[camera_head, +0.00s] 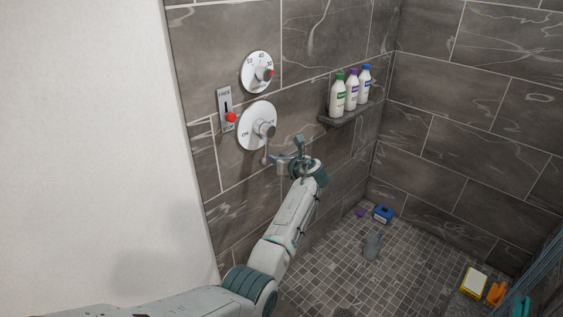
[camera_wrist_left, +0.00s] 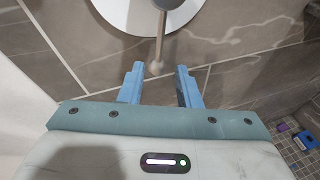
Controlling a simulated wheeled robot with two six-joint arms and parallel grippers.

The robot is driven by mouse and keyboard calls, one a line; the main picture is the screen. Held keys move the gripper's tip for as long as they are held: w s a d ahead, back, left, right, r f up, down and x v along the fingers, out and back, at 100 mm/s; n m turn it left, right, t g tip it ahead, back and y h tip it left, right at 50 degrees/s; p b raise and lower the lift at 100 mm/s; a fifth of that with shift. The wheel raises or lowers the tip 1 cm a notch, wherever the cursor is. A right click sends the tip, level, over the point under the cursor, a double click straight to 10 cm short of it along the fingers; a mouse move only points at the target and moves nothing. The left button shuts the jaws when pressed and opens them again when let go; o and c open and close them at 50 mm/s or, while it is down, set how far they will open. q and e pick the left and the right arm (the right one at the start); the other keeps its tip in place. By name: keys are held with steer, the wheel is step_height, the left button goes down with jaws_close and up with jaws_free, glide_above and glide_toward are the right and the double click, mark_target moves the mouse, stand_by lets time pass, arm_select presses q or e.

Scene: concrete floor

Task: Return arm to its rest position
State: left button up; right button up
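My left arm reaches in from the bottom left toward the tiled shower wall. Its gripper (camera_head: 287,151) is in front of the wall, just right of and below the large round valve dial (camera_head: 254,124). In the left wrist view the two blue fingers (camera_wrist_left: 158,78) stand apart with nothing held. The dial's lever (camera_wrist_left: 159,42) hangs down, and its rounded end shows in the gap between the fingertips, without visible contact. My right gripper is not in view.
A smaller temperature dial (camera_head: 257,72) and a slider plate with a red knob (camera_head: 225,110) are on the wall. Several bottles (camera_head: 351,91) stand on a corner shelf (camera_head: 345,115).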

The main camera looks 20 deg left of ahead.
arm_select(q)
steer(key=shift+v, duration=0.85)
steer(key=shift+f, duration=0.1)
steer(key=s+f+n+g+h+b, duration=0.15)
steer(key=s+f, duration=0.35)
steer(key=f, duration=0.7)
steer(key=s+d+f+n+h, duration=0.15)
steer(key=s+f, duration=0.25)
steer(key=f, duration=0.9)
steer(key=s+f+n+h+b, duration=0.1)
steer(key=s+f+n+h, duration=0.3)
steer(key=f, duration=0.8)
steer(key=s+f+n+g+h, duration=0.1)
steer(key=s+f+n+g, duration=0.15)
steer(key=s+f, duration=1.15)
steer(key=s+f+n+g+h+b, duration=0.1)
steer(key=s+f+n, duration=0.3)
steer(key=s+f, duration=0.5)
steer(key=s+f+n+g+h+b, duration=0.1)
steer(key=s+f+n, duration=0.35)
steer(key=s, duration=0.85)
steer(key=s+a+f+n, duration=0.1)
steer(key=s+f+n, duration=0.2)
steer(key=s, duration=0.9)
steer(key=s+f+n+g+h+b, duration=0.1)
steer(key=s+f+n, duration=0.2)
steer(key=s, duration=1)
steer(key=n, duration=0.3)
steer(key=shift+a, duration=0.4)
